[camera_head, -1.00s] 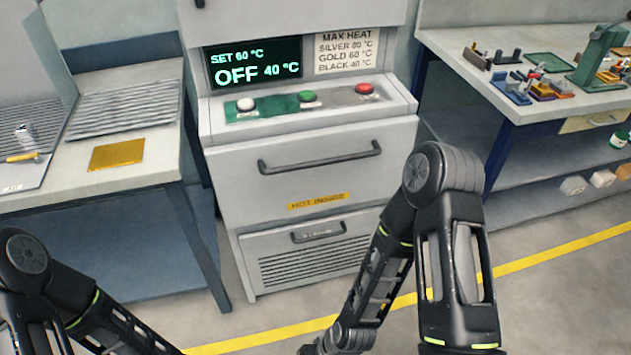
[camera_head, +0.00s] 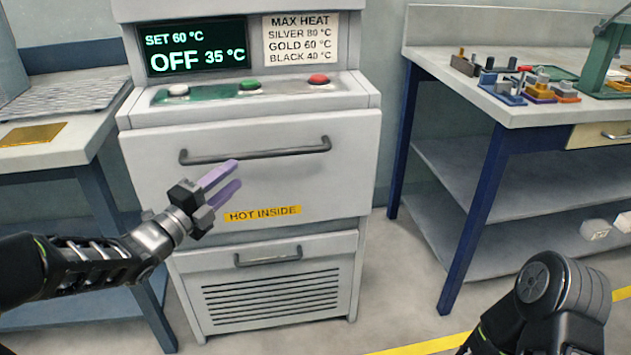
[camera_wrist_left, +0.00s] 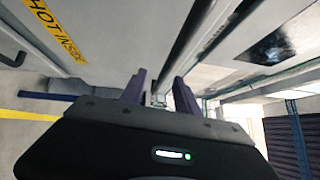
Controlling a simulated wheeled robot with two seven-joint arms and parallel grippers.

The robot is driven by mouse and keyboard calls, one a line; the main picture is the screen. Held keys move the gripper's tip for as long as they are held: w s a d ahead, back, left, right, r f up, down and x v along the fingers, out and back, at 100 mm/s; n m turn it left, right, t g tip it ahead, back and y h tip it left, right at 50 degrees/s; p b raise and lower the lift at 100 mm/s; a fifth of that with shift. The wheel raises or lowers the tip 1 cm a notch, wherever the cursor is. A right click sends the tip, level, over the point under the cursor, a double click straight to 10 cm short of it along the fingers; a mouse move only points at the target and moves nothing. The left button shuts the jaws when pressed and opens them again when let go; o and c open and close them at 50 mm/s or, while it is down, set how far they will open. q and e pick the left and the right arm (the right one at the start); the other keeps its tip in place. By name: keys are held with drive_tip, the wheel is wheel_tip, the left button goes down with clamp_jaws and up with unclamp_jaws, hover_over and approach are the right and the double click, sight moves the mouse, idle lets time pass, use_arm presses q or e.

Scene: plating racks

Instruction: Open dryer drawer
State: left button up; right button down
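The dryer (camera_head: 350,112) stands in the middle of the head view. Its wide upper drawer (camera_head: 290,184) looks closed, with a dark bar handle (camera_head: 255,153) and a yellow "HOT INSIDE" label (camera_head: 262,214). My left gripper (camera_head: 228,182) is open, its two purple fingers apart and empty, just below the left half of the handle. In the left wrist view my gripper (camera_wrist_left: 160,90) shows its fingers spread, with the handle bar (camera_wrist_left: 205,45) above and beyond them. My right gripper is out of view; only part of my right arm shows at the lower right.
Below is a smaller vented drawer with its own handle (camera_head: 268,260). The panel has white, green (camera_head: 250,86) and red buttons; the display (camera_head: 195,50) reads OFF, 35 °C. Benches stand left (camera_head: 75,148) and right (camera_head: 540,110). Floor between dryer and right bench is clear.

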sight(256, 155)
use_arm(q)
drive_tip(key=shift+d+r+m+h, duration=0.3)
drive_tip(key=shift+r+m+h, duration=0.1)
drive_tip(key=shift+r+m, duration=0.25)
drive_tip(key=shift+f, duration=0.1)
drive_tip(key=shift+x, duration=3.85)
clamp_jaws()
drive_tip(key=shift+f, duration=0.1)
